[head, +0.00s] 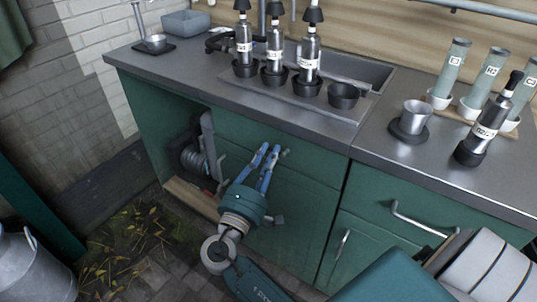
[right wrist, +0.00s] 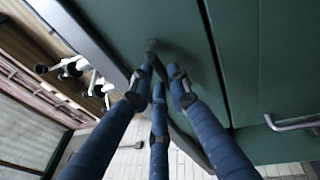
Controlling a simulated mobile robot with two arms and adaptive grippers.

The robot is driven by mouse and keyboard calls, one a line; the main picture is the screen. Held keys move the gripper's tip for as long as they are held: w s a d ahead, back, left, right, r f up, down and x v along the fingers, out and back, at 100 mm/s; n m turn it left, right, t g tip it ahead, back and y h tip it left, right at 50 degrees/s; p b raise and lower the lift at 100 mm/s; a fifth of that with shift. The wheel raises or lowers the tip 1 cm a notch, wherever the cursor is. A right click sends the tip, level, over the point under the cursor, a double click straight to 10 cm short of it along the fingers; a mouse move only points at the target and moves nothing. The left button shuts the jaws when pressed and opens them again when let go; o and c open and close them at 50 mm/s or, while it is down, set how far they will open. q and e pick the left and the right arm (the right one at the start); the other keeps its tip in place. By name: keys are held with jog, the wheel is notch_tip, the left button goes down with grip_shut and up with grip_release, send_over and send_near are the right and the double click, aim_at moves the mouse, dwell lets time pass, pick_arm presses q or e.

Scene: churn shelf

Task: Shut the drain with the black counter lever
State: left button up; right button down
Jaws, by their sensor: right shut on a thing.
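My right gripper (head: 268,152) is in front of the green cabinet front, below the counter's front edge, with its blue fingers drawn together. In the right wrist view, the fingertips (right wrist: 158,82) close around a dark rod with a rounded end, which looks like the black lever (right wrist: 152,47). It stands out against the green panel. The sink (head: 345,68) is set into the grey counter above. Its drain is hidden, so I cannot tell whether it is open or shut. My left gripper is not in view.
Several bottles with black tops (head: 274,45) stand along the sink's front. A metal cup (head: 415,113) and pale tubes (head: 452,70) stand to the right. A drawer handle (head: 415,220) juts out at right. An open cabinet bay (head: 165,140) holds a hose reel.

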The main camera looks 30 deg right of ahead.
jog(key=c, duration=1.6)
grip_release()
jog(key=shift+c, duration=0.2)
jog(key=v, duration=0.7)
jog(key=shift+a, duration=0.2)
jog(key=shift+s+f, duration=0.1)
jog(key=shift+f, duration=0.05)
